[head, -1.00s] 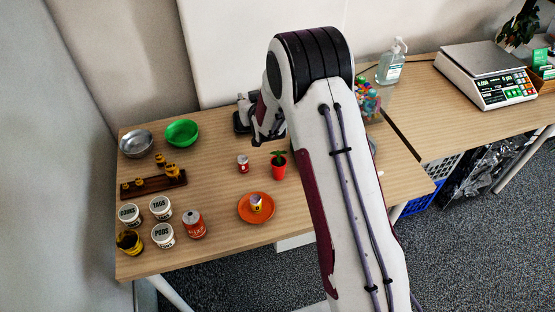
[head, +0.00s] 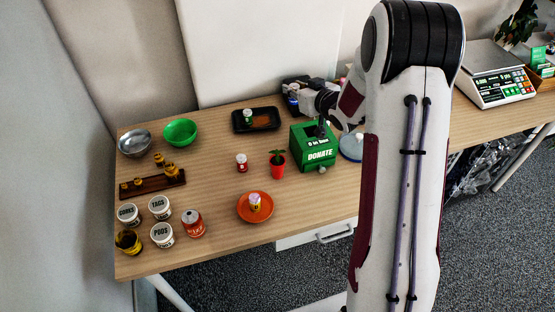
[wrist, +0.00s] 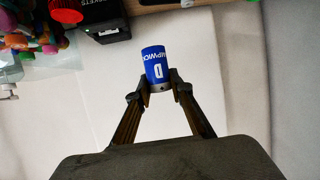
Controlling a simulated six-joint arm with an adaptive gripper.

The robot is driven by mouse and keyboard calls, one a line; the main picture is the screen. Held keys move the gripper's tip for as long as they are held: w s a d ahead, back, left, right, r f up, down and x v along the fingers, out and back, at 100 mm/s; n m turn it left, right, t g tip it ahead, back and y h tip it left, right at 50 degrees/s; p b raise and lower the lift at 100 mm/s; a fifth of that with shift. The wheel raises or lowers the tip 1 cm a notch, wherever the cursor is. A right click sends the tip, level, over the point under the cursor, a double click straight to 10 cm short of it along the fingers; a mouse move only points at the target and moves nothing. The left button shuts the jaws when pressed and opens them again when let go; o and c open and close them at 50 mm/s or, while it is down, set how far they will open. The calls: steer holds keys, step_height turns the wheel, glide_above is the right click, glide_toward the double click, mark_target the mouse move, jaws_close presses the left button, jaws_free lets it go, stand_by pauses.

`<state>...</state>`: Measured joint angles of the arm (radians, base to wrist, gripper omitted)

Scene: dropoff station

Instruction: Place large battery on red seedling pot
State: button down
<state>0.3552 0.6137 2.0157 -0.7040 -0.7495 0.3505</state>
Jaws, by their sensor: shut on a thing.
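The large battery is a blue cylinder (wrist: 154,64) marked "D", held between the fingertips of my gripper (wrist: 158,86) in the wrist view. My gripper is shut on its grey lower end. In the head view my gripper (head: 321,128) is at the green donation box, right of and farther back than the pot; I cannot make out the battery there. The red seedling pot (head: 278,171) stands upright on the table with a small green plant (head: 277,156) in it. The pot is clear of my gripper.
The green donation box (head: 313,154) stands just right of the pot. A small red-and-white item (head: 242,163) is left of it, and an orange plate (head: 243,213) with a small item is in front. A black tray (head: 239,126) lies behind. Cans and jars stand at the left.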

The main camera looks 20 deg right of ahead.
steer(key=s+a+n+y, duration=0.2)
steer(key=s+y, duration=0.1)
steer(key=s, duration=0.3)
steer(key=n+g+y, duration=0.2)
steer(key=n+y, duration=0.1)
glide_above(278, 160)
steer(key=shift+s+f, duration=0.1)
steer(key=shift+f, duration=0.45)
steer(key=shift+f, duration=2.9)
steer(key=shift+f, duration=0.1)
steer(key=shift+f, duration=2)
steer(key=shift+f, duration=0.1)
